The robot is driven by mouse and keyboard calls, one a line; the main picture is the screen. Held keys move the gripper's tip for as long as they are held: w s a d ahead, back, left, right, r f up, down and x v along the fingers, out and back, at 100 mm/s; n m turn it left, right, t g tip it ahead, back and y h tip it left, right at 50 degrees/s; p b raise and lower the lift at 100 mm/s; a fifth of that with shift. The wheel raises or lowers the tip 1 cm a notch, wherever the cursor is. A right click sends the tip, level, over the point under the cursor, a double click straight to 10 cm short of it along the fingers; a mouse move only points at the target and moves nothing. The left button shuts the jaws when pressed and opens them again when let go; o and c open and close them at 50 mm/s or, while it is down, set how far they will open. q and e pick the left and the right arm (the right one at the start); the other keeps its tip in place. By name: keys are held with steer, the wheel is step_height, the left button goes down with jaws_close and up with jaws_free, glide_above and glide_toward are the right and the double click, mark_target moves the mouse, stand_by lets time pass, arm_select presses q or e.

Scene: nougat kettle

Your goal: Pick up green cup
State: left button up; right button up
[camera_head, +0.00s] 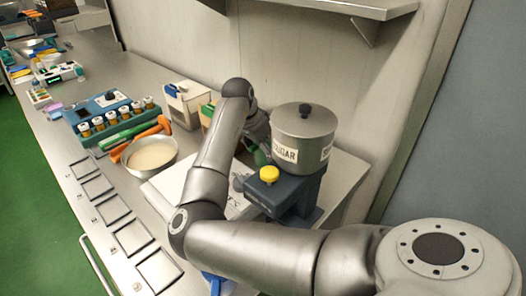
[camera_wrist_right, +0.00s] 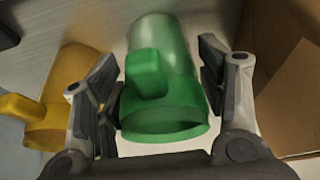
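The green cup (camera_wrist_right: 162,85) lies between the fingers of my right gripper (camera_wrist_right: 160,95) in the right wrist view, its handle facing the camera and its rim toward the palm. The fingers are apart, one on each side of the cup, with narrow gaps visible; I cannot see a firm grip. In the head view a small green patch (camera_head: 261,157), likely the cup, shows beside the sugar dispenser, and my right gripper (camera_head: 256,135) is mostly hidden by my arm and the dispenser. My left gripper is not in view.
A yellow cup (camera_wrist_right: 55,100) stands left of the gripper in the wrist view, and a brown box-like surface (camera_wrist_right: 290,95) is on the right. The sugar dispenser (camera_head: 303,135) stands close to my right arm. A bowl (camera_head: 150,156) and a jar rack (camera_head: 108,112) are farther left.

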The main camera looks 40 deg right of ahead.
steer(key=c, duration=0.8)
steer(key=shift+r, duration=0.1)
